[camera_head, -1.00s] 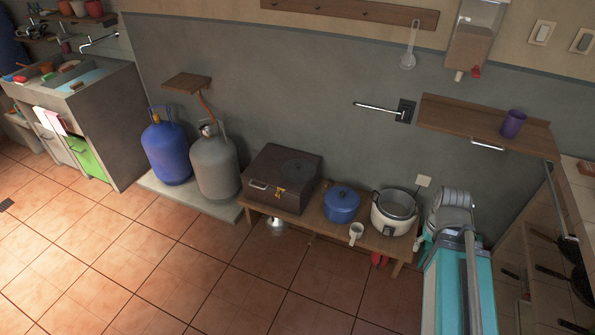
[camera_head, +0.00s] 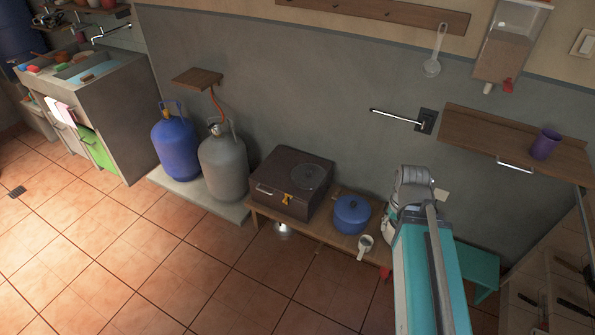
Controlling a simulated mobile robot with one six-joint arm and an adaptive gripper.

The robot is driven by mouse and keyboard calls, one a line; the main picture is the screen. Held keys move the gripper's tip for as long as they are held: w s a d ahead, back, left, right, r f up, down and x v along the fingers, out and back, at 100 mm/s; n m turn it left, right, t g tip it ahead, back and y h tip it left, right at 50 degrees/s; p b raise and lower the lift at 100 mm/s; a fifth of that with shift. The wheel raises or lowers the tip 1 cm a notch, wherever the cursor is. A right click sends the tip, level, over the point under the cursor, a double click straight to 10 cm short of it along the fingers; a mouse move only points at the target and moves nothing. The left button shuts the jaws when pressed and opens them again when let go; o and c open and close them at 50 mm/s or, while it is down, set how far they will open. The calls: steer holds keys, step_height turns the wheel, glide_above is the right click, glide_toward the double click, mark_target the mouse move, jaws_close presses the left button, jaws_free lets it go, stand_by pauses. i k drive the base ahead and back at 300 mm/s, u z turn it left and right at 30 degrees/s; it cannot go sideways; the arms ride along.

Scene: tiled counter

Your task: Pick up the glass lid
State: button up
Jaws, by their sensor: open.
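A round, see-through disc with a small knob, which looks like the glass lid (camera_head: 312,177), lies flat on top of a brown box (camera_head: 283,198) on the low wooden bench. The brown surface shows through it. My arm rises at the lower right, to the right of the lid and well apart from it. My gripper itself cannot be made out in this view.
A blue pot (camera_head: 351,214) and a white mug (camera_head: 365,246) stand right of the box on the wooden bench (camera_head: 318,232). My arm hides the rice cooker. Gas cylinders (camera_head: 223,164) stand left. The tiled floor (camera_head: 170,270) in front is clear.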

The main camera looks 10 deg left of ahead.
mark_target(306, 176)
steer(key=u, duration=0.35)
steer(key=i, duration=1.25)
steer(key=z, duration=0.25)
